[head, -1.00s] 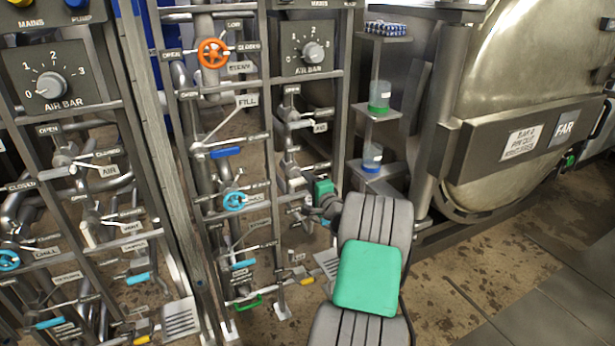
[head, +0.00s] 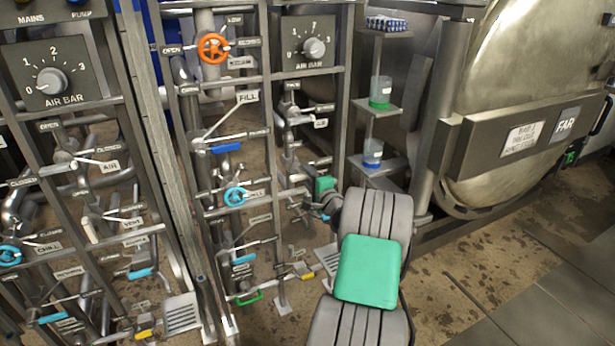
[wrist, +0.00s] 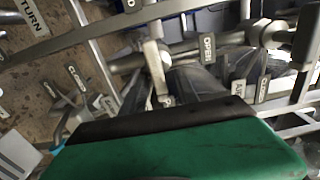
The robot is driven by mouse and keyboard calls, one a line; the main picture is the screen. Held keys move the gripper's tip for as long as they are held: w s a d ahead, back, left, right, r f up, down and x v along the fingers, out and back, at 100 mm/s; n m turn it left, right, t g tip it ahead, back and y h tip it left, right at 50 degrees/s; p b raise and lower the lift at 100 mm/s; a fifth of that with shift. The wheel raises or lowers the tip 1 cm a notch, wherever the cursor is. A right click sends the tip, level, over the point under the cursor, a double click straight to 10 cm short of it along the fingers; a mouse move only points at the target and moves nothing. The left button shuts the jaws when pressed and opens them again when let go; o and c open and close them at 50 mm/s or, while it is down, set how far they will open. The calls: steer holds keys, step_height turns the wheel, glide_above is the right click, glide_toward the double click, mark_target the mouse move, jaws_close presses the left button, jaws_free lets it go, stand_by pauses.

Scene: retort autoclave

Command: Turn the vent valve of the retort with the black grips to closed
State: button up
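My gripper (head: 325,187) is at the right-hand pipe panel, low in its right column, among the valve levers there. In the wrist view a green, dark-edged part of my gripper fills the bottom; its fingertips and any gap between them do not show clearly. Just beyond it a pale lever (wrist: 156,68) stands near a plate marked OPEN (wrist: 207,48); plates marked CLOSED (wrist: 262,88) and AIR (wrist: 238,92) are to its right. I cannot make out black grips or tell whether this is the vent valve. Contact with the lever cannot be told.
A blue handwheel (head: 236,197) and an orange handwheel (head: 213,47) are on the column left of my gripper. Shelves with beakers (head: 372,152) stand to the right, beside the large vessel marked FAR (head: 565,125). Panel bars and pipes crowd the space around my gripper.

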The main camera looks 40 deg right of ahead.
steer(key=v, duration=0.7)
steer(key=shift+s+p, duration=0.35)
steer(key=shift+s, duration=0.05)
steer(key=shift+a, duration=0.15)
stand_by(0.7)
